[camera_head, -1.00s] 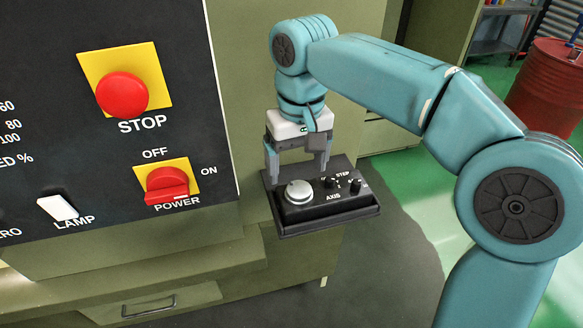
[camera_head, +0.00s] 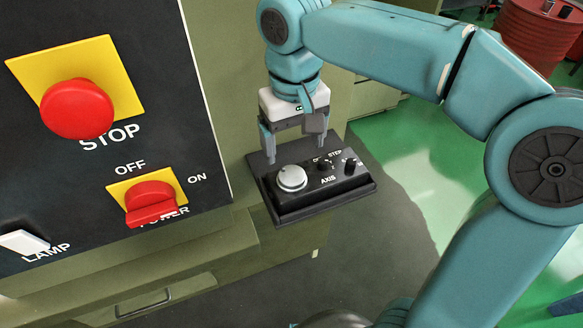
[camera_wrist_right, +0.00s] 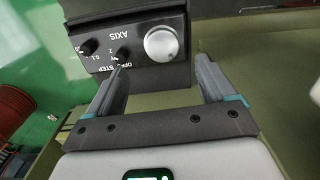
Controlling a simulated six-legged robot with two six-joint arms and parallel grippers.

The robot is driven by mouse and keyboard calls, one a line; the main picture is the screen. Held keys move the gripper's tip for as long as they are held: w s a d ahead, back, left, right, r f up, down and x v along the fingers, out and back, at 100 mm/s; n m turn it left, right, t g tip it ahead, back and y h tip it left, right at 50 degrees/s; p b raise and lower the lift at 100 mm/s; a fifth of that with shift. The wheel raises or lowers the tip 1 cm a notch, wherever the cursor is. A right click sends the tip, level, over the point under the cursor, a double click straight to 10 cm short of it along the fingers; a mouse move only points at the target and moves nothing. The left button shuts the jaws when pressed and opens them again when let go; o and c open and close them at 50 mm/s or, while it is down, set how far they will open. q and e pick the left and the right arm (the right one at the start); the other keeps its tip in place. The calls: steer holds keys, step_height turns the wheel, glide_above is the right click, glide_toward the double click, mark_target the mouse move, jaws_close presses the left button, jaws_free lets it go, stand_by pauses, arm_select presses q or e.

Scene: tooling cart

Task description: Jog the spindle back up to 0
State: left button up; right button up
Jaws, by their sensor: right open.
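A black jog box (camera_head: 318,203) sits on a ledge at the side of the machine. It has a large silver handwheel (camera_head: 292,178) at its left and two small black knobs, the middle one (camera_head: 324,163) and the right one (camera_head: 350,166), with STEP and AXIS lettering. My right gripper (camera_head: 292,150) is open and empty, pointing down just behind the handwheel. In the right wrist view the handwheel (camera_wrist_right: 161,43) lies beyond the two fingertips, apart from them, and the box (camera_wrist_right: 140,78) shows upside down. No spindle or position readout shows. My left gripper is not in view.
The dark machine panel at left carries a red STOP button (camera_head: 77,108), a red POWER switch (camera_head: 150,200) and a white LAMP switch (camera_head: 22,243). A red drum (camera_head: 540,38) stands at the back right. Green floor lies open to the right.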

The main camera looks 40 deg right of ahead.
mark_target(291, 174)
step_height(291, 174, down, 7)
steer(key=shift+a+f, duration=0.1)
steer(key=shift+f, duration=0.1)
steer(key=shift+w+a+f, duration=0.15)
steer(key=shift+f, duration=0.05)
steer(key=c, duration=1.1)
